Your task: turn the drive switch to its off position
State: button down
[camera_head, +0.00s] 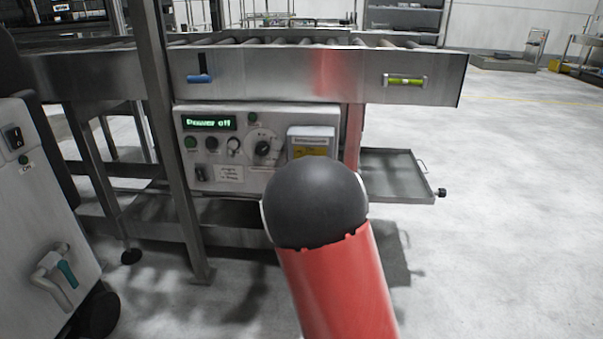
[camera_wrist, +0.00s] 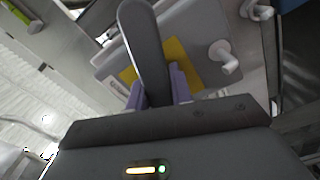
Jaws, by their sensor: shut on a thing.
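In the wrist view my gripper (camera_wrist: 158,90) is shut, its dark finger and purple pads in front of a yellow plate (camera_wrist: 180,52) on a grey box. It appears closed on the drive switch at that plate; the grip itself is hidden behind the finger. In the head view the grey box (camera_head: 311,132) with its yellow label stands on the right of the control panel (camera_head: 268,117). My own red arm with its dark round joint covers the gripper there. The panel's green display (camera_head: 209,123) reads "Power off".
A round black selector (camera_head: 262,147) and several buttons sit left of the grey box. A roller conveyor (camera_head: 320,73) runs above the panel. A metal tray (camera_head: 398,177) juts out to the right. A white cabinet (camera_head: 45,215) stands at the left. The floor at right is clear.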

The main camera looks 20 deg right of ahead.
jog(key=shift+r+n+p, duration=0.2)
jog(key=shift+n+p, duration=0.2)
jog(key=shift+n, duration=0.65)
jog(key=shift+r+n+p, duration=0.15)
jog(key=shift+n+p, duration=0.25)
jog(key=shift+n, duration=0.65)
jog(key=c, duration=1.2)
grip_release()
jog(key=shift+c, duration=0.2)
jog(key=shift+s, duration=0.1)
jog(key=v, duration=0.7)
jog(key=shift+s, duration=0.25)
jog(key=shift+a, duration=0.1)
